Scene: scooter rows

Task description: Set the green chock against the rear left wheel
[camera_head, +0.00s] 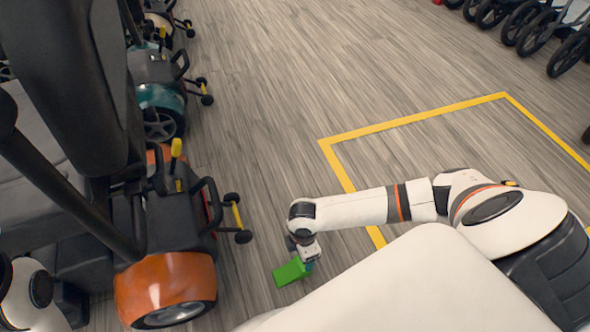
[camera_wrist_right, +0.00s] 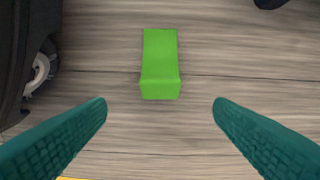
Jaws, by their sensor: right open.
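The green chock (camera_head: 291,271) lies on the wood floor, right of the orange scooter (camera_head: 166,280). In the right wrist view the chock (camera_wrist_right: 160,64) is upright in the picture, ahead of and between the fingertips, with nothing touching it. My right gripper (camera_head: 309,264) is open and empty above the floor beside the chock; its teal fingers (camera_wrist_right: 160,104) are spread wide in the wrist view. A wheel (camera_head: 174,311) shows under the orange fender; I cannot tell whether it is the rear left one. A white arm part of mine shows at the lower left, but its gripper does not.
Small anti-tip wheels (camera_head: 243,236) stick out from the orange scooter towards the chock. A teal scooter (camera_head: 160,97) stands behind it in the row. Yellow floor tape (camera_head: 420,116) marks a bay at right. Open floor lies between.

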